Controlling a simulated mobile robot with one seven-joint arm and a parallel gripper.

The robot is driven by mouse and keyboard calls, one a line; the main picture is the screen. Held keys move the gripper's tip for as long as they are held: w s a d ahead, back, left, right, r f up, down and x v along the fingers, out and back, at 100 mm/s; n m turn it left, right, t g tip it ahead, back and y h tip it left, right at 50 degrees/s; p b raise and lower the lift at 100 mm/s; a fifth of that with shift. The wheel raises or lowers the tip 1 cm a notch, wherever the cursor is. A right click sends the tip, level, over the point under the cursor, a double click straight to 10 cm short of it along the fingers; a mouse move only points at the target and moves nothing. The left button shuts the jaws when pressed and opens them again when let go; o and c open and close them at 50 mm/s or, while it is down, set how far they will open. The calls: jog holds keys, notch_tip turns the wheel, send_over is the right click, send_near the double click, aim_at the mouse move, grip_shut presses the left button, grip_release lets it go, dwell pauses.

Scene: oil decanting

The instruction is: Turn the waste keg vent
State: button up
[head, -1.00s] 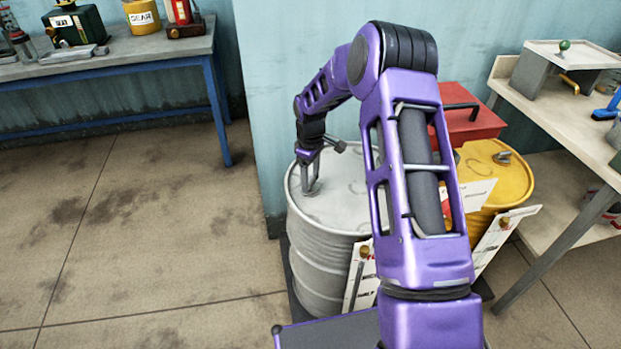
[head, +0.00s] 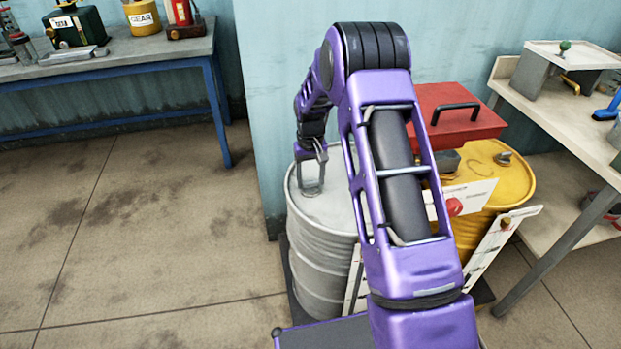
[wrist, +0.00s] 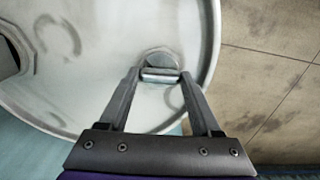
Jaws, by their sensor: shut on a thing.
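My gripper (head: 312,190) reaches down onto the lid of the grey-white keg (head: 322,245) near its left rim. In the wrist view my gripper (wrist: 161,75) has its two fingers on either side of the vent's grey bar (wrist: 160,75), shut on it. The vent's round base (wrist: 160,58) shows just beyond the fingertips, close to the keg rim. The vent is too small to make out between the fingers in the head view. My arm hides the right part of the grey keg's lid.
A yellow drum (head: 520,180) stands at the right with a red box (head: 460,112) behind my arm. Label boards (head: 500,240) lean between the drums. A wooden bench (head: 590,125) is at the right, a blue-legged workbench (head: 140,58) at the back left. The left floor is clear.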

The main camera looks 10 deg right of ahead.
aim_at(311, 181)
jog(key=shift+m, duration=0.4)
jog(key=o, duration=1.4)
notch_tip(311, 181, up, 18)
jog(key=shift+f+p, duration=0.25)
jog(key=shift+p, duration=0.9)
